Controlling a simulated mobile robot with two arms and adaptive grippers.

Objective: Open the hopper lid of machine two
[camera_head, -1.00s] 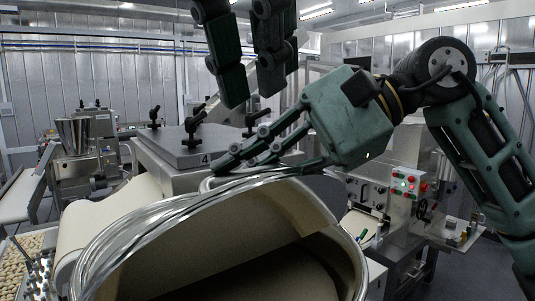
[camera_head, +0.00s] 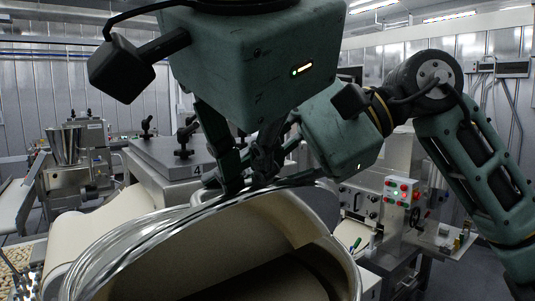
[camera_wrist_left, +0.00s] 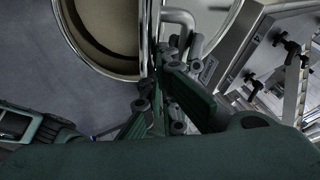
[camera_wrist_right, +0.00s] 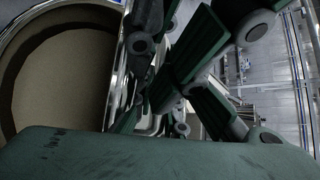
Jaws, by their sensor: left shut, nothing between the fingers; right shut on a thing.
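A large round steel-rimmed piece (camera_head: 150,232) with a cream hollow inside fills the front of the head view. I cannot tell whether it is the hopper lid or the hopper itself. Its rim also shows in the left wrist view (camera_wrist_left: 144,40) and the right wrist view (camera_wrist_right: 117,75). My left gripper (camera_head: 250,183) comes down from above onto the far top edge of the rim, shut and empty. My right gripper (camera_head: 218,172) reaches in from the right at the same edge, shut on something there. The crossing fingers hide the held part. No "2" label is readable.
A machine top marked 4 (camera_head: 165,160) with black clamp knobs stands just behind. A control panel (camera_head: 400,190) with red and green buttons is at right. A steel machine with a funnel (camera_head: 67,145) stands at far left. The grippers are crowded together, with little room between them.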

